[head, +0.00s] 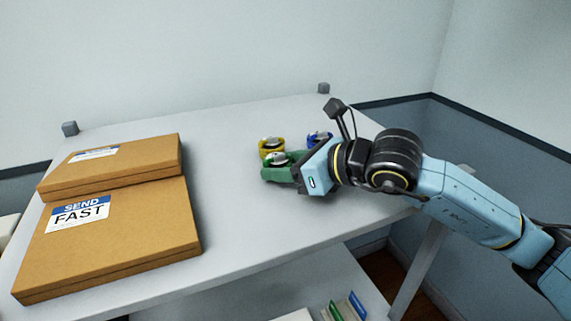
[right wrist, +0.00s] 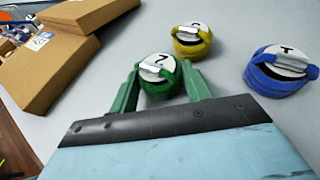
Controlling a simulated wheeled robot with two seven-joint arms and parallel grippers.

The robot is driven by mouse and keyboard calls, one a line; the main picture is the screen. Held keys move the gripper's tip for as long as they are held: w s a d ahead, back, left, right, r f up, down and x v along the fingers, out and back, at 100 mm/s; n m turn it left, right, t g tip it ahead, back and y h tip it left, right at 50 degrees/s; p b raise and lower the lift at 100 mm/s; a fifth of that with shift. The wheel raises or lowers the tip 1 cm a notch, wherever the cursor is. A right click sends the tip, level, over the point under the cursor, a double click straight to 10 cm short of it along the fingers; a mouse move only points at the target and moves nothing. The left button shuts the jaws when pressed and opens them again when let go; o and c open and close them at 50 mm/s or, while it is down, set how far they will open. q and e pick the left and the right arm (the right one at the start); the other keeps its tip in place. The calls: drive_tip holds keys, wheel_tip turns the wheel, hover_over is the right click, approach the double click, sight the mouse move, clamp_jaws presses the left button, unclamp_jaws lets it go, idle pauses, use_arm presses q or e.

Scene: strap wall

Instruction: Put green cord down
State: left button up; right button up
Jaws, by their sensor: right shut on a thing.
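The green cord (right wrist: 160,88) is a coiled strap with a white numbered disc and a metal buckle on top. It sits between the green fingers of my right gripper (right wrist: 161,72), which is shut on it. In the head view the green cord (head: 277,158) is partly hidden by the right gripper (head: 277,172). It is upright at or just above the white table (head: 228,215); I cannot tell if it touches. My left gripper is not in view.
A yellow coiled cord (head: 271,146) stands just behind the green one. A blue coiled cord (head: 316,138) stands behind to the right, partly hidden by my arm. Two cardboard boxes (head: 120,245) (head: 130,161) lie at left. The table between boxes and cords is clear.

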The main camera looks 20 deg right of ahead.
drive_tip(key=shift+f, duration=0.1)
drive_tip(key=o, duration=1)
